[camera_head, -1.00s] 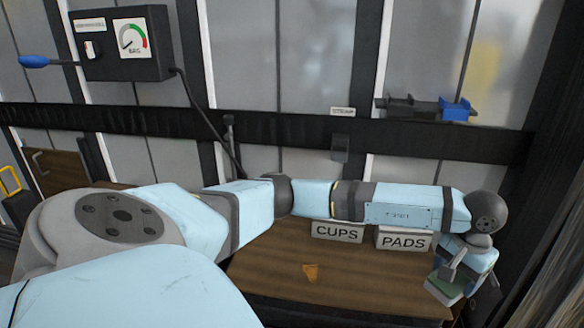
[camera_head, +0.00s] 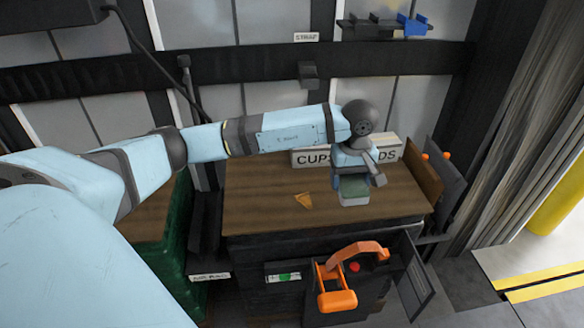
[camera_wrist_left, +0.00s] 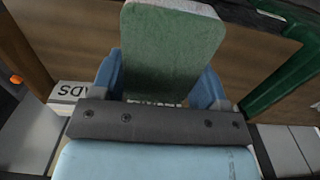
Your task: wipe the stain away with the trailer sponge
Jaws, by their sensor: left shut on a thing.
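My left gripper (camera_head: 355,180) is shut on the sponge (camera_head: 354,191), a block with a green face and a paler side. It hangs over the right part of the brown wooden top (camera_head: 255,205); I cannot tell whether it touches the wood. An orange-brown stain (camera_head: 304,200) lies on the wood to the left of the sponge, apart from it. In the left wrist view the sponge (camera_wrist_left: 170,50) sits between the two blue fingers. The stain does not show clearly there. My right gripper is not in view.
The CUPS and PADS boxes (camera_head: 312,158) stand at the back of the top, partly behind my arm. An orange handle (camera_head: 340,275) sticks out below the front edge. A strap bracket (camera_head: 308,74) is on the wall rail.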

